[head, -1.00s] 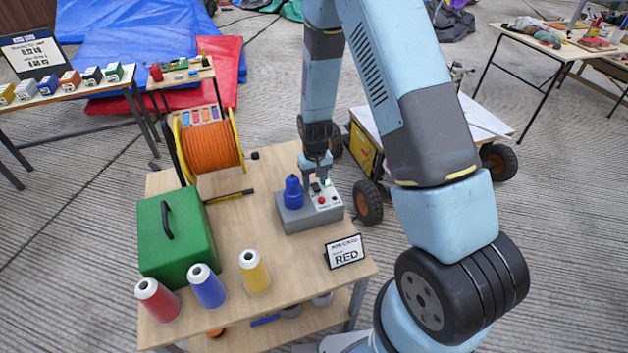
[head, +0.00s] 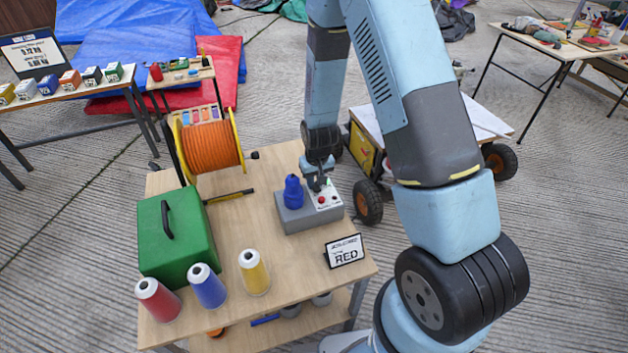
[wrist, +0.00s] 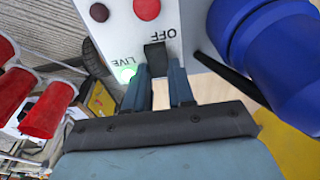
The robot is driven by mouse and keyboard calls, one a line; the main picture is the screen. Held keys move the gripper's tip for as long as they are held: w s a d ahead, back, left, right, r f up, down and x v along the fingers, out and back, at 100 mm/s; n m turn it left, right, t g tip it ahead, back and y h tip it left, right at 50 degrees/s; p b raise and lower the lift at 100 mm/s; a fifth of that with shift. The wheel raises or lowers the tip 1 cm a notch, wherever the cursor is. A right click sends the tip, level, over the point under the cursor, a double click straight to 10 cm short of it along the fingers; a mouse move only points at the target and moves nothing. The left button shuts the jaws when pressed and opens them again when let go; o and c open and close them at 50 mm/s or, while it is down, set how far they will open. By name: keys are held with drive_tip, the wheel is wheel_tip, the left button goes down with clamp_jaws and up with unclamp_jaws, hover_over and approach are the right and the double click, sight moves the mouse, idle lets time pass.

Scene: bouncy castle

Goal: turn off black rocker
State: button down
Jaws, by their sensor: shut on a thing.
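The black rocker (wrist: 154,54) sits on the white panel (wrist: 170,14) of a grey box (head: 297,219) on the wooden table. In the wrist view, the word OFF is printed beside it, and LIVE is printed near a lit green lamp (wrist: 124,75). My gripper (wrist: 160,73) is at the rocker, its two fingertips closed in on it. In the head view, my gripper (head: 318,184) hides the rocker.
A blue connector (head: 293,192) stands on the box, close beside my gripper. A wheeled cart (head: 366,160) stands behind the table.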

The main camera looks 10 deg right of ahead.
drive_tip(key=shift+s+t, duration=0.3)
drive_tip(key=shift+t, duration=0.6)
drive_tip(key=c, duration=1)
unclamp_jaws()
drive_tip(key=shift+o, duration=0.2)
drive_tip(key=shift+r, duration=0.1)
drive_tip(key=v, duration=1.3)
drive_tip(key=shift+d+r, duration=0.25)
drive_tip(key=shift+r, duration=0.05)
drive_tip(key=shift+r, duration=0.1)
